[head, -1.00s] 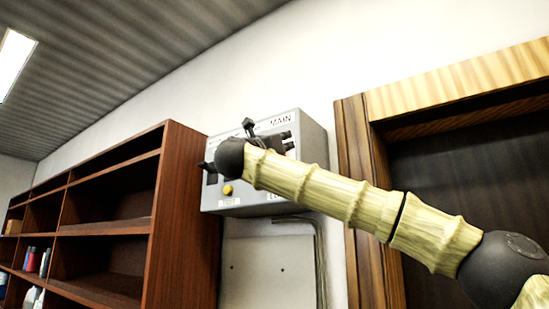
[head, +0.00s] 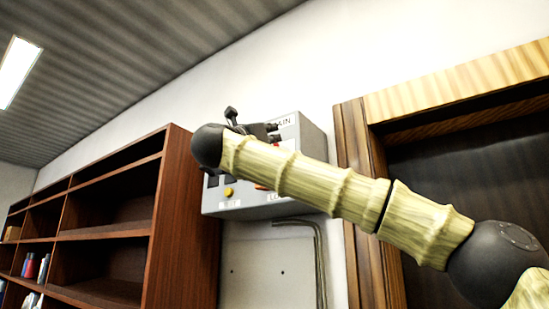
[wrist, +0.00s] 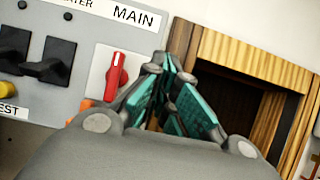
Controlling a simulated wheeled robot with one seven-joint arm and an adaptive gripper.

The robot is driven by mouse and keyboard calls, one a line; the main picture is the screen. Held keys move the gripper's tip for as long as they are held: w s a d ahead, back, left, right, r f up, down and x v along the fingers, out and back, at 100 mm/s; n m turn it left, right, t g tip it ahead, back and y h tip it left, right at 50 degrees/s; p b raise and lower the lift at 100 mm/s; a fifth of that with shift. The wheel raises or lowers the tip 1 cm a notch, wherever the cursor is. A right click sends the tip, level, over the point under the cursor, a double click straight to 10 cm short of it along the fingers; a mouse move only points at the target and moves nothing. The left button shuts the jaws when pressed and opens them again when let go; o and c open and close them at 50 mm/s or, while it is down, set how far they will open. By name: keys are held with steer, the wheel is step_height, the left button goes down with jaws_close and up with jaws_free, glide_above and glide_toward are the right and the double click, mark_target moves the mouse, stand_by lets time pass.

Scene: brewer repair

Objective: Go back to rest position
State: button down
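My gripper (wrist: 166,68) shows in the wrist view with its teal-padded fingers leaning in to meet at the tips. It looks shut, with nothing seen between the fingers. It is in front of the right edge of a grey control box (wrist: 75,25) and does not appear to touch it. In the head view my arm crosses in front of the same box (head: 312,150), and the fingers are mostly hidden. A red rotary switch (wrist: 116,75) sits on a white plate under the MAIN label, left of the fingers, with its handle nearly upright in the picture.
Black levers (wrist: 50,62) and a yellow button (head: 228,192) are on the box. A brown shelf unit (head: 178,220) stands to the left. A wooden door frame (head: 360,190) is to the right. Conduit (head: 319,250) runs below the box.

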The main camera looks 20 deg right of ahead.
steer(key=shift+w, duration=0.1)
stand_by(0.3)
